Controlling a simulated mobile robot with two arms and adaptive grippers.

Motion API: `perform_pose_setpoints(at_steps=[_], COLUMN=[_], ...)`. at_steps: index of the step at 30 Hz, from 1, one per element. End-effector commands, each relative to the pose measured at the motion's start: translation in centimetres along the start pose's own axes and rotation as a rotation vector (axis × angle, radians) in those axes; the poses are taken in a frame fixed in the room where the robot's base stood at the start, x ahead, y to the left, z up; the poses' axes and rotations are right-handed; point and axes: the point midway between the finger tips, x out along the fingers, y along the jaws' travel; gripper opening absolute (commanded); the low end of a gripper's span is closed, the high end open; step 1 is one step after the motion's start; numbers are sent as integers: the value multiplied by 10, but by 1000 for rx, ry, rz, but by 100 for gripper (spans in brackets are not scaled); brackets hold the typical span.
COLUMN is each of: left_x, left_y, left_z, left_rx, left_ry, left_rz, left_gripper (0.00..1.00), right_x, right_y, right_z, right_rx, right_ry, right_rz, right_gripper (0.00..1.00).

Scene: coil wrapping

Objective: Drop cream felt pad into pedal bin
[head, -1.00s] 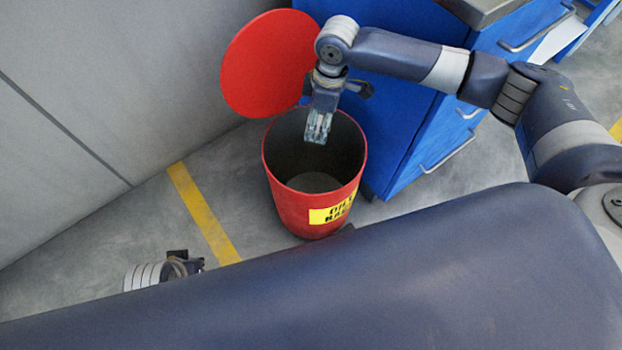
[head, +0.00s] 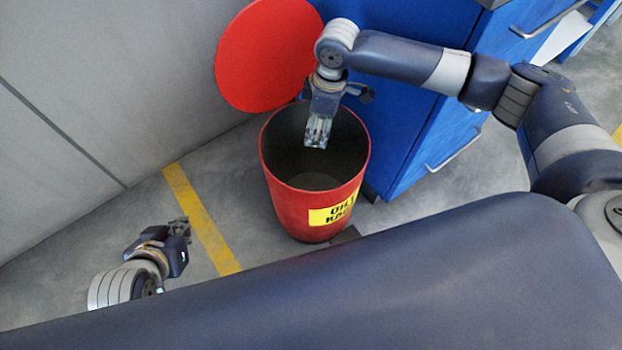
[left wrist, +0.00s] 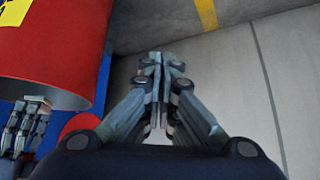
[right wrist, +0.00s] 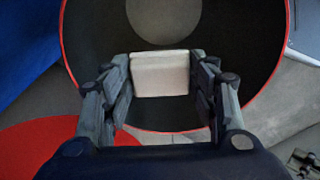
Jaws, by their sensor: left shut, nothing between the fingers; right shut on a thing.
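The cream felt pad (right wrist: 160,75) is a pale block between the fingers of my right gripper (right wrist: 162,88), which is shut on it. The red pedal bin (head: 293,207) stands with its round lid (head: 265,55) up. In the head view my right gripper (head: 318,138) points down over the bin's open mouth; the pad cannot be made out there. In the right wrist view the pad lies against the dark bin interior (right wrist: 220,30). My left gripper (head: 183,226) is shut and empty, left of the bin. It also shows in the left wrist view (left wrist: 160,62), beside the bin wall (left wrist: 60,50).
A blue cabinet (head: 405,140) with drawer handles stands just right of the bin. A grey wall (head: 90,80) rises at the left. A yellow floor line (head: 200,215) runs between my left gripper and the bin; the floor there is clear.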

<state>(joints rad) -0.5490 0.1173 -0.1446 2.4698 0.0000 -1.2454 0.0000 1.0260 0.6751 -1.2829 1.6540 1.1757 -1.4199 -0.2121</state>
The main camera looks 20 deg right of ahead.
Motion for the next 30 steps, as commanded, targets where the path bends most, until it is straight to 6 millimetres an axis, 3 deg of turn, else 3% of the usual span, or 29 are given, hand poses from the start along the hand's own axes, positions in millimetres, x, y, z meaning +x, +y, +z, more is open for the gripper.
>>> perform_pose_setpoints(at_steps=[6,17,18,20,30], left_x=[6,6,6,6,6], left_y=[2,2,2,2,2], left_z=[-14,-18,-17,-17,-17], left_rx=[1,2,2,2,2], left_ry=[73,87,87,87,86], left_rz=[4,5,5,5,4], left_gripper=[0,0,0,0,0], right_x=[5,5,5,5,5], right_y=[0,0,0,0,0], right_z=[1,1,1,1,1], right_rx=[0,0,0,0,0], right_ry=[0,0,0,0,0], right_rz=[1,1,1,1,1], right_gripper=[32,32,63,77,78])
